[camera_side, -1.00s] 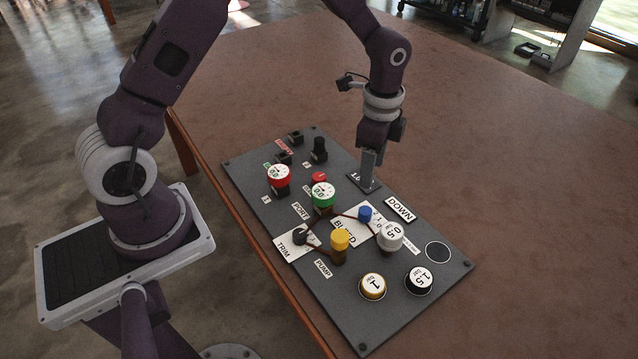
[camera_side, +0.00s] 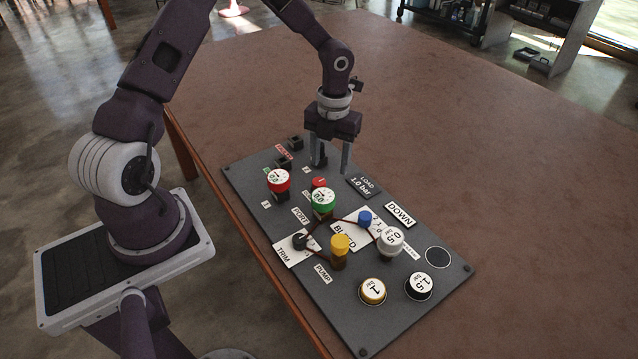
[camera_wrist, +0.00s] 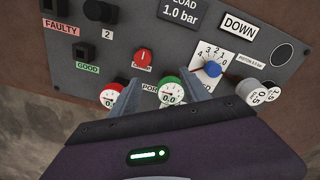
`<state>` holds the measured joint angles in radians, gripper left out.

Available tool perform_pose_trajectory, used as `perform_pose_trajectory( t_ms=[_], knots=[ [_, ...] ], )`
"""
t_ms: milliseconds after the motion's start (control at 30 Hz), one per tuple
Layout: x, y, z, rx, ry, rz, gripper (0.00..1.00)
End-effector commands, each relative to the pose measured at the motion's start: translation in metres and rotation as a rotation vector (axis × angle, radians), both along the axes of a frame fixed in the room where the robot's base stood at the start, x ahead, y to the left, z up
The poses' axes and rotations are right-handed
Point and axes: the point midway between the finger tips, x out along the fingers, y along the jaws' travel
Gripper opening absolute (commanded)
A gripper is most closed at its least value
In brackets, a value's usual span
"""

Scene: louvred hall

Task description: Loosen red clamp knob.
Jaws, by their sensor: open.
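The small red clamp knob (camera_side: 319,183) sits on the grey panel (camera_side: 290,235), between the red-topped gauge (camera_side: 279,180) and the "LOAD 1.0 bar" display (camera_side: 363,187). In the wrist view the red knob (camera_wrist: 143,56) shows whole, with a white mark on its face and a partly hidden label below it. My gripper (camera_side: 331,167) is open and empty, above the panel just behind and to the right of the knob. In the wrist view its two fingers (camera_wrist: 163,84) point towards the panel, the knob lying beyond their tips. Neither finger appears to touch it.
A green-topped gauge (camera_side: 323,202) stands close in front of the knob. A blue knob (camera_side: 365,217), a yellow knob (camera_side: 340,243) and a white weight (camera_side: 390,239) stand further right. A black post (camera_wrist: 101,11) is near the "2" label. The brown table behind the panel is clear.

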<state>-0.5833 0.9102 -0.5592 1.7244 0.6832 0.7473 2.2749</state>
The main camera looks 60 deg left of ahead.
Motion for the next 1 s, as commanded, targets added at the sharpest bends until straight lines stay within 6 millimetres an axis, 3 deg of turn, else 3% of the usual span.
perform_pose_trajectory(
  t_ms=[100, 233, 367, 900, 1000],
  knots=[
    [-0.003, 0.026, -0.006, -0.015, -0.018, -0.334, 0.55],
    [-0.004, 0.038, -0.009, -0.014, -0.031, -0.512, 0.55],
    [-0.004, 0.039, -0.018, -0.014, -0.032, -0.535, 0.55],
    [-0.004, 0.038, -0.093, -0.014, -0.031, -0.531, 0.55],
    [-0.004, 0.039, -0.091, -0.013, -0.032, -0.530, 0.55]
  ],
)
